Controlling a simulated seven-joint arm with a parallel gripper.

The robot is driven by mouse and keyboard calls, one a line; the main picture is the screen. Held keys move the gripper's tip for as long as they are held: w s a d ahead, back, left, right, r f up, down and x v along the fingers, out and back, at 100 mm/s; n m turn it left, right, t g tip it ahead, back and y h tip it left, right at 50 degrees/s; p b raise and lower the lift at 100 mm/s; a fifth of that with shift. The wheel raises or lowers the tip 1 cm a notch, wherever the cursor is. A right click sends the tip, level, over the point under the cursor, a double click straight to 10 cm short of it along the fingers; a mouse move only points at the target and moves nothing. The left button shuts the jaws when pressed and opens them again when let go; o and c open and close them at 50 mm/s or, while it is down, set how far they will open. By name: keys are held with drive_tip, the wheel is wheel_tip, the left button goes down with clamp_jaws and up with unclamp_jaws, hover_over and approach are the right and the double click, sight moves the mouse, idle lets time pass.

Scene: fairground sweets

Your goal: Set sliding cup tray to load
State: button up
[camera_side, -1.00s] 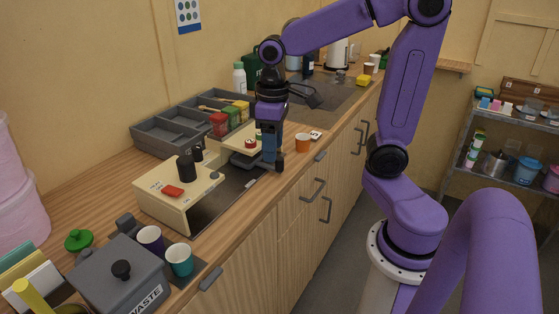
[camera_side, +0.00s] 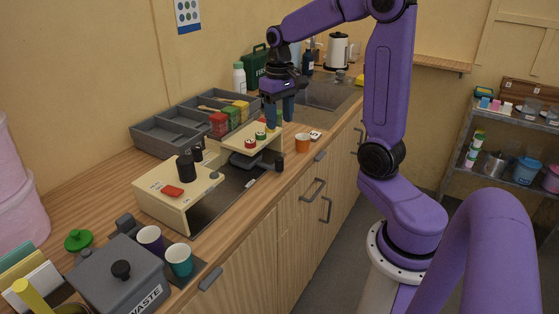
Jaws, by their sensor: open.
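A dark sliding tray (camera_side: 243,161) sits low on a dark base plate (camera_side: 212,205), partly under the right-hand cream stand (camera_side: 240,136). A black upright post (camera_side: 279,163) stands at the right front end of this stand; I cannot tell whether it is joined to the tray. The left-hand cream stand (camera_side: 160,190) is at the other end of the plate, and the plate between them is mostly bare. My gripper (camera_side: 279,122) is open and empty, pointing down above the far right end of the right-hand stand, apart from the tray. Any load marking is too small to read.
Red and green buttons (camera_side: 250,143) top the right-hand stand; a black cylinder (camera_side: 186,167) and red block (camera_side: 172,191) top the left. An orange cup (camera_side: 302,142) stands right of the post. A grey compartment box (camera_side: 165,137) is behind. A waste bin (camera_side: 120,275) and cups stand front left.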

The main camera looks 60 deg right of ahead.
sight(280, 158)
wheel_tip(280, 158, down, 14)
drive_tip(key=shift+f, duration=0.1)
idle(0.4)
